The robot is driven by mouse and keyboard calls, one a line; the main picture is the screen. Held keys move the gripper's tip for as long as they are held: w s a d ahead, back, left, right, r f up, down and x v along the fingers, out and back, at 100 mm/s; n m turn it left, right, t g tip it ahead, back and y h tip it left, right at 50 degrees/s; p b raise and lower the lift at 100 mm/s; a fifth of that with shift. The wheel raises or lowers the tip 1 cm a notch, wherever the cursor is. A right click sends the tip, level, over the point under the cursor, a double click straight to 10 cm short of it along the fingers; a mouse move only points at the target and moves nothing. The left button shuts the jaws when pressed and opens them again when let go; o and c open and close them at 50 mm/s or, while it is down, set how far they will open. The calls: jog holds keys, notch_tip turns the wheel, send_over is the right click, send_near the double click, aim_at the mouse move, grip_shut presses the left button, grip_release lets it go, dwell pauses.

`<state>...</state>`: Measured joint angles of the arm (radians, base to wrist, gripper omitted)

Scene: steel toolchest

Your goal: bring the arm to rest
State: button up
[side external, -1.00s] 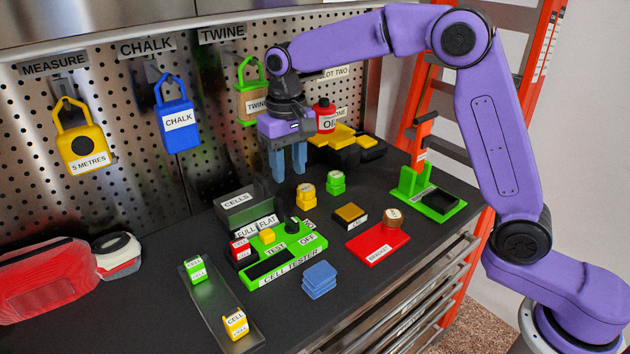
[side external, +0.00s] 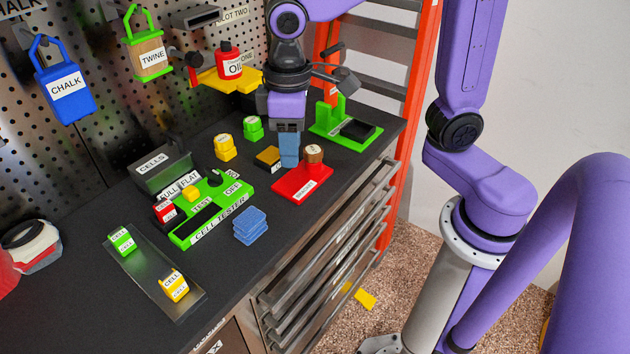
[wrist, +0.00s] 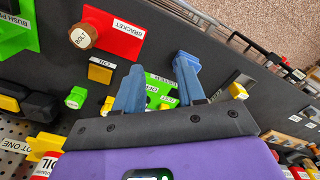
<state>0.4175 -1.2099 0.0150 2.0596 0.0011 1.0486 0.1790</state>
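My gripper (side external: 289,160) hangs with its blue fingers pointing down over the dark bench top, just behind the red bracket (side external: 288,190) in the side view. In the wrist view my gripper (wrist: 160,66) shows two blue fingers spread apart with nothing held between them. The red bracket plate (wrist: 118,32) with its brown bolt (wrist: 83,36) lies beyond the fingers at upper left there. In the side view the fingers overlap, and their exact height above the bench is hard to judge.
A green cell tester (side external: 235,194), a grey cells bin (side external: 160,174), blue blocks (side external: 250,226) and a tray (side external: 190,302) with two cells stand on the bench. A green fixture (side external: 368,134) is at the right. An orange ladder (side external: 411,100) stands beyond the bench.

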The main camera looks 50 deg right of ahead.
jog(key=s+d+f+n, duration=0.1)
jog(key=s+d, duration=0.3)
jog(key=s, duration=0.4)
jog(key=s+d+f+n, duration=0.2)
jog(key=s+d+n, duration=0.2)
jog(key=s, duration=0.3)
jog(key=shift+s+d+f+n, duration=0.3)
jog(key=shift+s+d, duration=0.1)
jog(key=shift+d, duration=0.3)
